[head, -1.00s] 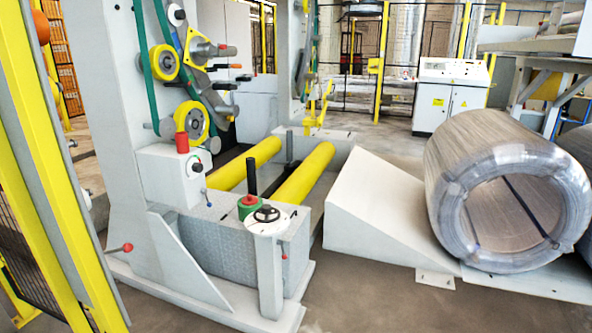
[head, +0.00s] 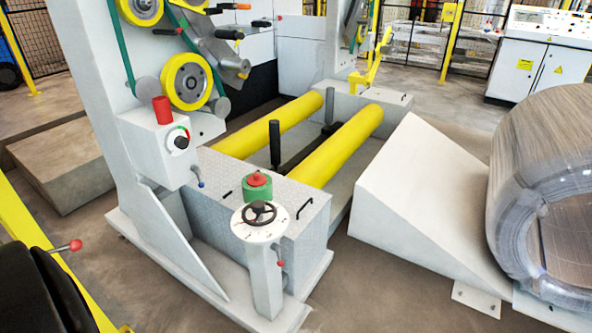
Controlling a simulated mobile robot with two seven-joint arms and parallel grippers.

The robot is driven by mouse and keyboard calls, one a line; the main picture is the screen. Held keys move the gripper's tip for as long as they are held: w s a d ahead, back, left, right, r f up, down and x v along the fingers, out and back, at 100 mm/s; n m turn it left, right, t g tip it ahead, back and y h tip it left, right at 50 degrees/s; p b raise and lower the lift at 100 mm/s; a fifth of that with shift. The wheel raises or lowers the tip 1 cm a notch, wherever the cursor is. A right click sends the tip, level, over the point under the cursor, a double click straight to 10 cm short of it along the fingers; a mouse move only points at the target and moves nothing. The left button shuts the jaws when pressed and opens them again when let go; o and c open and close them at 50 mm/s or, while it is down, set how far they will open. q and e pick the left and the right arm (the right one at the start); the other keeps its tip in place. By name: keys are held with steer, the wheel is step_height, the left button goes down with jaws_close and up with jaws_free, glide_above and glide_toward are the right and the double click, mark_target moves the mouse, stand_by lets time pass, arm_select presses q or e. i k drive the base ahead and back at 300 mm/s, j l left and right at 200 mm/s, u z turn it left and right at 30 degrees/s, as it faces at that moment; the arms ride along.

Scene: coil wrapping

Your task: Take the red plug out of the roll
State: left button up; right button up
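The green roll (head: 257,193) stands upright on the grey textured top of the machine's low box, behind a white round stand with a black handwheel (head: 258,213). The red plug (head: 258,178) sits in the top of the roll, with its head showing above the green rim. How deep it goes is hidden. Neither of my grippers is in view.
A white control box (head: 155,150) with a red cylinder (head: 162,110) on top stands left of the roll. A black post (head: 275,145) rises behind it, near two yellow rollers (head: 345,145). A white ramp (head: 425,190) and a large wire coil (head: 550,150) stand right. Floor shows in front.

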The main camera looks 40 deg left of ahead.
mark_target(257, 179)
steer(key=i+u, duration=0.15)
steer(key=i, duration=0.3)
steer(key=i+l+u, duration=0.15)
steer(key=i, duration=0.35)
steer(key=i+l+u, duration=0.15)
steer(key=i, duration=0.3)
